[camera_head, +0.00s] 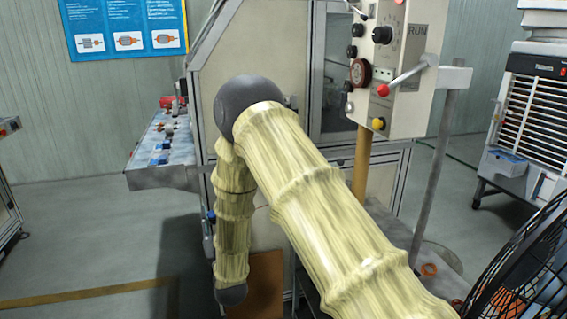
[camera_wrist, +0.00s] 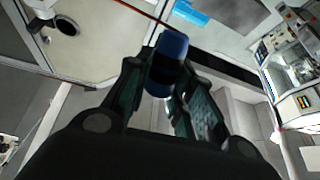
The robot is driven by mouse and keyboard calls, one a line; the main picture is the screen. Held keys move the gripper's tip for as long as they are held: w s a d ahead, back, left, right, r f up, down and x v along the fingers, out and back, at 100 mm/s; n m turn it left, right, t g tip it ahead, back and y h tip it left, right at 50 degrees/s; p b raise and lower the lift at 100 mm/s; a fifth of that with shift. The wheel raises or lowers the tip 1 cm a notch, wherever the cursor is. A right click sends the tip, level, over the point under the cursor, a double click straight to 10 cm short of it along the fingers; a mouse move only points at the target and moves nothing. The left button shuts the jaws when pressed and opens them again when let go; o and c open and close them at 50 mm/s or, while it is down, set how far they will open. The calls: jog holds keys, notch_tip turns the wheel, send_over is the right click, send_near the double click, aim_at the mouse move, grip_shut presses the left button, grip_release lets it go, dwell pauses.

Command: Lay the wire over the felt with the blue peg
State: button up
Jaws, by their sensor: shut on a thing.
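The blue peg (camera_wrist: 170,48), a short cylinder with a dark band and a blue lower end, is held between the fingers of my gripper (camera_wrist: 160,72) in the wrist view. A thin reddish wire (camera_wrist: 140,12) runs from the top edge down towards the far end of the peg; I cannot tell whether they touch. The felt cannot be made out in either view.
A side shelf (camera_head: 160,160) with small red and blue items is left of the machine cabinet (camera_head: 250,50). A control box (camera_head: 398,75) with knobs and levers is at its right. A black fan (camera_head: 525,265) is at the lower right. Floor is clear at left.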

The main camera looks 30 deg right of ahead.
jog(key=s+d+r+m+g+h+p, duration=0.3)
jog(key=d+r+m+g+h+p, duration=0.3)
jog(key=d+r+g+h, duration=0.15)
jog(key=s+d+r+m+g+h+p, duration=0.2)
jog(key=d+r+m+g+h+p, duration=0.3)
jog(key=d+r+m+g+h, duration=0.25)
jog(key=s+d+r+m+g+p, duration=0.2)
jog(key=s+d+g, duration=0.4)
jog(key=d, duration=0.3)
jog(key=shift+s+d+m+p, duration=0.25)
jog(key=shift+s+m+p, duration=0.65)
jog(key=shift+p, duration=0.3)
jog(key=shift+f, duration=0.15)
dwell(0.3)
